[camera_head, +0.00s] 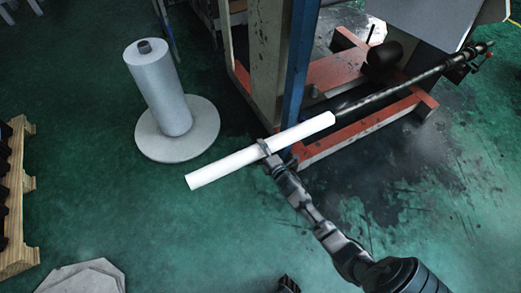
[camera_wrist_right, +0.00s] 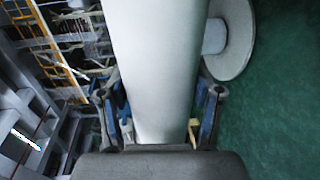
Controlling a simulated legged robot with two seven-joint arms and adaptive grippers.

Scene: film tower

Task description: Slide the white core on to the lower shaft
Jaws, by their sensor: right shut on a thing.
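The white core (camera_head: 225,167) is a long white tube, held tilted with its right end higher in the head view. My right gripper (camera_head: 268,152) is shut on it near its middle. In the right wrist view the core (camera_wrist_right: 158,60) fills the space between the two fingers of the gripper (camera_wrist_right: 160,105). The lower shaft (camera_head: 400,88) is a dark rod running up to the right from the core's right end, roughly in line with it. I cannot tell whether the shaft's near end is inside the core or just behind it. My left gripper is not in view.
A blue post (camera_head: 297,75) and a red-edged base frame (camera_head: 312,152) stand close behind the core's right half. A grey film roll (camera_head: 160,95) stands on a round plate (camera_head: 202,135) at the left. A wooden pallet (camera_head: 20,200) is at the left edge. Green floor is open around the core's left end.

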